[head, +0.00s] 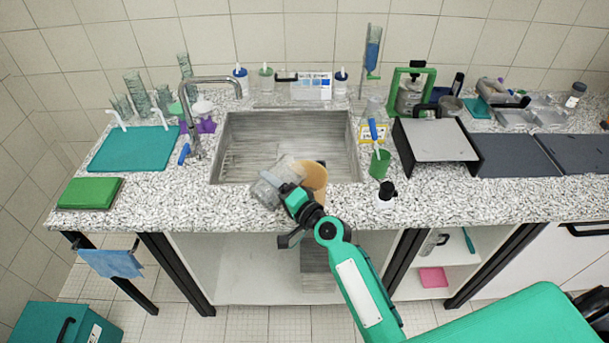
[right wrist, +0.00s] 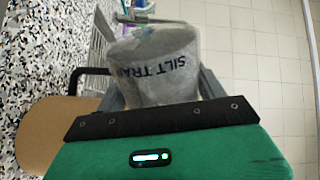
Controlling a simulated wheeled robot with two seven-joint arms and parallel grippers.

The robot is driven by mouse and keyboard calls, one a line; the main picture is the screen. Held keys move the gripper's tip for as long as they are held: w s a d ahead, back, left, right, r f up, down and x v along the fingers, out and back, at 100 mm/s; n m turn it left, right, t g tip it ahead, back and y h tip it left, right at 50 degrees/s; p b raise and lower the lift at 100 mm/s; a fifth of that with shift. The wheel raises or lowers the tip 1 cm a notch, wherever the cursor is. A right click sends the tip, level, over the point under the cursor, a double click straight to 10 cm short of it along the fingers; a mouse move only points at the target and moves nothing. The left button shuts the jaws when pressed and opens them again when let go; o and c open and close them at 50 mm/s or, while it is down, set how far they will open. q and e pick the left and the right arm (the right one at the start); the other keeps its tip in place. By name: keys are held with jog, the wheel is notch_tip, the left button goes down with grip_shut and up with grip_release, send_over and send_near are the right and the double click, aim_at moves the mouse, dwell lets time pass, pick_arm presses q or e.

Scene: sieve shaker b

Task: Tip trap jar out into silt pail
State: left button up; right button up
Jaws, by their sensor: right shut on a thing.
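The clear trap jar (head: 266,190) with greyish contents is in my right gripper (head: 284,192), over the front edge of the sink. In the right wrist view, the jar (right wrist: 155,65) reads "SILT TRA" and sits between the fingers of my right gripper (right wrist: 160,90), which is shut on it. My left gripper is not in view.
The steel sink (head: 290,130) is behind the jar, with a tap (head: 190,110) at its left. A teal mat (head: 130,150) and green pad (head: 90,193) lie left.

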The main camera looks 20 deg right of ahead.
aim_at(288, 181)
jog(key=shift+w+d+r+m+p, duration=0.25)
jog(key=shift+d+r+m+p, duration=0.15)
jog(key=shift+d+p, duration=0.05)
dwell(0.6)
jog(key=shift+w+d+r+m+p, duration=0.15)
jog(key=shift+d+r+m+p, duration=0.1)
jog(key=shift+r+m+p, duration=0.45)
jog(key=shift+w+d+r+m+p, duration=0.1)
jog(key=shift+d+r+m+p, duration=0.2)
jog(key=shift+m+p, duration=0.65)
jog(key=shift+c, duration=0.2)
dwell(1.0)
